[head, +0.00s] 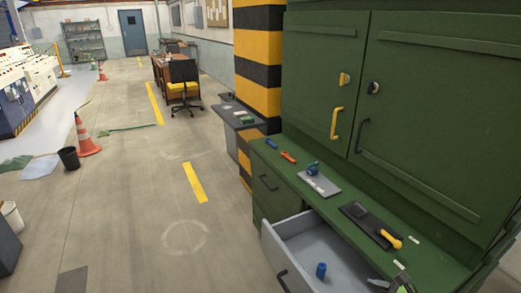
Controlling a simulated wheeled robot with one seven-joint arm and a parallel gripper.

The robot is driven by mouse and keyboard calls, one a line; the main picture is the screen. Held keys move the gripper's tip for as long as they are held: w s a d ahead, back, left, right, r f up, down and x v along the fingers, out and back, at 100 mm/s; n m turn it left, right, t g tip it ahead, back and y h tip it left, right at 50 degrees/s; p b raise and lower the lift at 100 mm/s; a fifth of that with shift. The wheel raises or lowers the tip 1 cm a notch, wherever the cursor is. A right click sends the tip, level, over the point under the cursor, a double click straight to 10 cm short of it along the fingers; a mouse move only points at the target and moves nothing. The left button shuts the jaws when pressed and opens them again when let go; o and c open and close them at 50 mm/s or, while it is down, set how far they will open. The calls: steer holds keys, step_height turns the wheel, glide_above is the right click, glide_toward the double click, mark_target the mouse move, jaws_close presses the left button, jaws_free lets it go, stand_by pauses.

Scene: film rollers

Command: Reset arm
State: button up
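My arm and gripper are not clearly seen in the head view. A small pale and grey shape (384,284) shows at the bottom edge, beside the open drawer's right side; it is cut off and I cannot tell what it is. The green cabinet (440,110) stands at the right, with closed upper doors and a worktop ledge. Its drawer (283,240) is pulled open, and a blue cylinder (321,270) stands inside it.
On the ledge are a blue tool (271,143), an orange tool (288,157), a blue item on a grey plate (313,171) and a yellow-handled tool (391,239). A traffic cone (86,137) and black bucket (69,158) stand left. The middle floor is clear.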

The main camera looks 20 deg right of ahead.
steer(key=w+a+r+n+g+h, duration=0.3)
steer(key=a+r+n+g, duration=0.5)
steer(key=a+r+n, duration=0.8)
steer(key=s+a+r+n+t, duration=0.1)
steer(key=s+a+r+n, duration=0.3)
steer(key=a+n, duration=0.3)
steer(key=s+a+r+n+t, duration=0.1)
steer(key=s+a+r+n, duration=0.3)
steer(key=s+a+n, duration=0.2)
steer(key=shift+s+a+r+n+t+h, duration=0.15)
steer(key=shift+a+r+n+t+h, duration=0.15)
steer(key=shift+a+n+t, duration=0.15)
steer(key=shift+c, duration=0.2)
